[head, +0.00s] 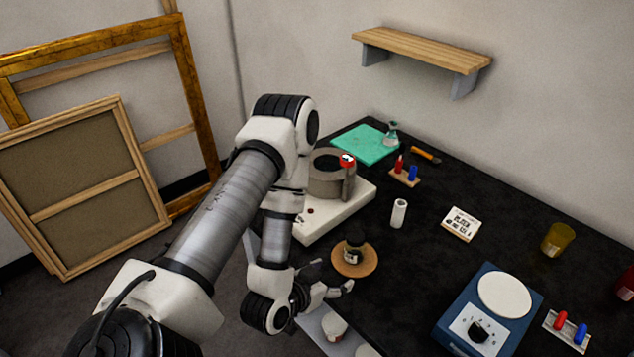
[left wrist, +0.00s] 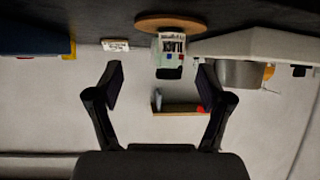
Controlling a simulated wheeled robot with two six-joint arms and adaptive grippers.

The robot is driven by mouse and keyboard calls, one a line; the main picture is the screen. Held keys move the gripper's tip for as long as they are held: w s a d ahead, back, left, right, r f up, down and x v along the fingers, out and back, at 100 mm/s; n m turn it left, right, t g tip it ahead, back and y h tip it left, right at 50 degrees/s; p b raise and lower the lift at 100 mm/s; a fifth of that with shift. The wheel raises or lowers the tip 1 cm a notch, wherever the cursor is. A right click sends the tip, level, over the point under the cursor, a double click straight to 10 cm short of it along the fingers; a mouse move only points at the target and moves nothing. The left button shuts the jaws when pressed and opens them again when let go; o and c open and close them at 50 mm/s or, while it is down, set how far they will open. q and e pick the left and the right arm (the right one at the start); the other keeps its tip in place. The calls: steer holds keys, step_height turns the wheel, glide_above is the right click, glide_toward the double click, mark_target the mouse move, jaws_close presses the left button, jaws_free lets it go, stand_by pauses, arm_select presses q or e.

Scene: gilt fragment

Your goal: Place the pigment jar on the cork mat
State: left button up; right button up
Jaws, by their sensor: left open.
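The pigment jar (head: 354,247), small and dark with a pale label, stands upright on the round cork mat (head: 341,270) near the table's front left edge. In the left wrist view, which is upside down, the jar (left wrist: 172,47) shows its label and dark cap, with its base on the cork mat (left wrist: 150,22). My left gripper (head: 334,281) is just in front of the mat. In the left wrist view its open, empty fingers (left wrist: 160,67) frame the cap's direction, apart from the jar. My right gripper is not in view.
A white device with a grey pot (head: 325,180) stands behind the mat. A blue scale (head: 455,318) stands at the front right. Dark table between mat and scale is clear.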

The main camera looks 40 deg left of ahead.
arm_select(q)
steer(key=s+d+f+g, duration=0.3)
steer(key=s+f+g, duration=0.3)
steer(key=s, duration=0.2)
steer(key=s+d+f+g, duration=0.3)
steer(key=s+f+g, duration=0.3)
steer(key=s, duration=0.2)
steer(key=shift+s+f, duration=0.2)
steer(key=shift+s, duration=0.05)
